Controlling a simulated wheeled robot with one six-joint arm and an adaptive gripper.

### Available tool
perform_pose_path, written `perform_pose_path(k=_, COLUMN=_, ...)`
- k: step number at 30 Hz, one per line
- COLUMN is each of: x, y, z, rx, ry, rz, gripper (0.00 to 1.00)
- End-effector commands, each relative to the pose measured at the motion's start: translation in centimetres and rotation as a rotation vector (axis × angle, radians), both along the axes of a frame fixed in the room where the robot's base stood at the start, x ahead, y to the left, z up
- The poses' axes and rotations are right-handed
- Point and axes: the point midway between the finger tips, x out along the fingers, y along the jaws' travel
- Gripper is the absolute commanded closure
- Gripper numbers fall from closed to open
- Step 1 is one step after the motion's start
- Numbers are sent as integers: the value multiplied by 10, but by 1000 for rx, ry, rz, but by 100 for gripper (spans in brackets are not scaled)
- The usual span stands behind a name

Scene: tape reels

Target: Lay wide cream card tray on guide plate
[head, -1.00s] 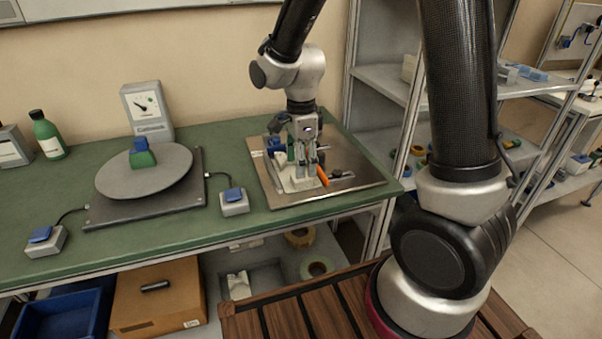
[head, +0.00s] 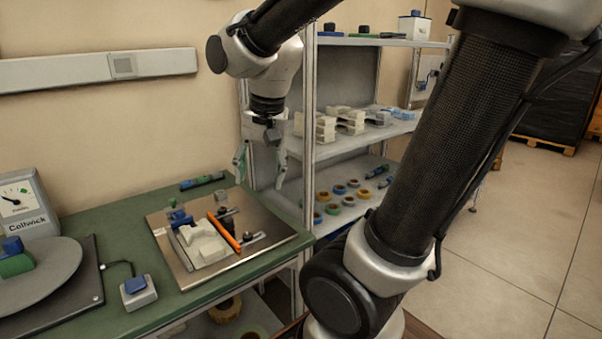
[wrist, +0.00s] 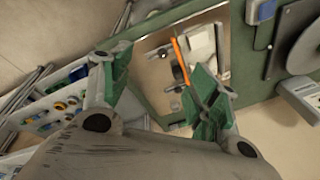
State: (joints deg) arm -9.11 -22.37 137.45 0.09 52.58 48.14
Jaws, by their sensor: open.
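A cream card tray (head: 203,243) lies on the left part of the flat metal guide plate (head: 270,222), beside an orange bar (head: 224,232).
Shelves (head: 352,140) at right hold more cream trays (head: 348,120) and several tape reels (head: 339,189). A blue-topped part (head: 179,217) and dark clamps stand on the plate. A round turntable (head: 40,272) and a blue-topped switch box (head: 137,291) are at left on the green bench (head: 150,220).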

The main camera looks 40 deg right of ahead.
Motion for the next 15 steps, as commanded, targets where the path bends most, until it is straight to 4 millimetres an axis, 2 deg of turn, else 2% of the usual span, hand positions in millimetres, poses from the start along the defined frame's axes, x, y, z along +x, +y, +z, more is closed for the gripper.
perform_pose_path(k=1, x=-20, y=-13, z=9, rx=-30, ry=-45, rz=113, gripper=39)
perform_pose_path(k=3, x=-44, y=-26, z=14, rx=-83, ry=-91, rz=279, gripper=39)
perform_pose_path(k=6, x=-70, y=-38, z=18, rx=-153, ry=-135, rz=464, gripper=39)
perform_pose_path(k=10, x=-87, y=-45, z=18, rx=-212, ry=-163, rz=602, gripper=39)
perform_pose_path(k=15, x=-92, y=-46, z=18, rx=-230, ry=-169, rz=647, gripper=39)
